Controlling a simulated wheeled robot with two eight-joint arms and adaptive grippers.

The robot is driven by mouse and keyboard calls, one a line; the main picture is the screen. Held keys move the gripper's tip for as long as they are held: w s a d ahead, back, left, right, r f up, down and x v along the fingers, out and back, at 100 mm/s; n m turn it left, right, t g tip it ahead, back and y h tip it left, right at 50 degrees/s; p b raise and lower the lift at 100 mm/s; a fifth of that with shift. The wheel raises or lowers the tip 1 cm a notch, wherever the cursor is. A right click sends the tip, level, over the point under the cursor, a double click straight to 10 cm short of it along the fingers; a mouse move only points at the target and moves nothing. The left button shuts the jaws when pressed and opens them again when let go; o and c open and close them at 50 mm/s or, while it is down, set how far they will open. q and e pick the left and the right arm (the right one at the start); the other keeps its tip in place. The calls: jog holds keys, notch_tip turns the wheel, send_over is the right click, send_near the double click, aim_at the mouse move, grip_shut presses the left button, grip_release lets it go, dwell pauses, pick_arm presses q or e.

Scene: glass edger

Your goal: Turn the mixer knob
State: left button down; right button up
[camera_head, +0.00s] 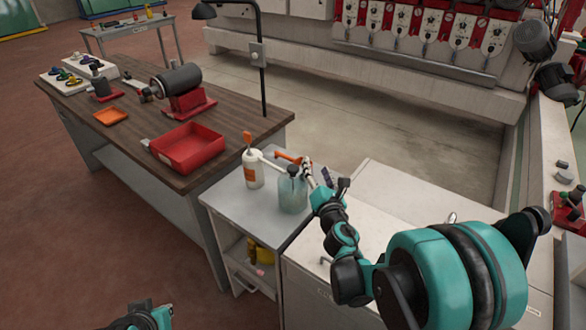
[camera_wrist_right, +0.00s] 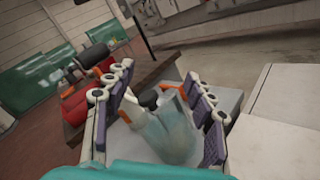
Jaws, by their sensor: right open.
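My right gripper (camera_head: 325,177) is open beside the small grey table, just right of a translucent blue-green bottle (camera_head: 293,194) with a black top. In the right wrist view, the two padded fingers of my right gripper (camera_wrist_right: 158,105) stand apart, with the bottle (camera_wrist_right: 178,138) showing between them. I cannot tell whether they touch it. A white bottle (camera_head: 253,171) with an orange label stands to its left. I cannot pick out a mixer knob with certainty; red panels (camera_head: 436,22) with several dials stand at the back. Part of my left arm (camera_head: 142,319) shows at the bottom edge.
The small grey table (camera_head: 226,205) adjoins a wooden workbench (camera_head: 130,122) with a red tray (camera_head: 187,146), an orange dish (camera_head: 111,116) and a motor-like machine (camera_head: 180,85). A black lamp post (camera_head: 261,75) rises at the bench edge. A pale cabinet (camera_head: 395,195) lies under my right arm.

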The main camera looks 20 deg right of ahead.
aim_at(296, 172)
jog(key=a+f+n+y, duration=0.1)
jog(key=f+n, duration=0.1)
jog(key=n, duration=0.1)
jog(key=w+a+f+n+y, duration=0.1)
jog(key=f+n, duration=0.1)
jog(key=n, duration=0.1)
jog(key=w+a+f+n+y, duration=0.1)
jog(key=f+n, duration=0.1)
jog(key=n, duration=0.1)
jog(key=shift+a+n+y, duration=0.3)
jog(key=shift+w+a+f, duration=0.1)
jog(key=shift+w+f, duration=0.05)
jog(key=shift+w, duration=0.1)
jog(key=w, duration=0.2)
jog(key=w+b, duration=0.1)
jog(key=w, duration=0.4)
jog(key=shift+w+a, duration=0.1)
jog(key=shift+a, duration=0.25)
jog(key=c, duration=1.2)
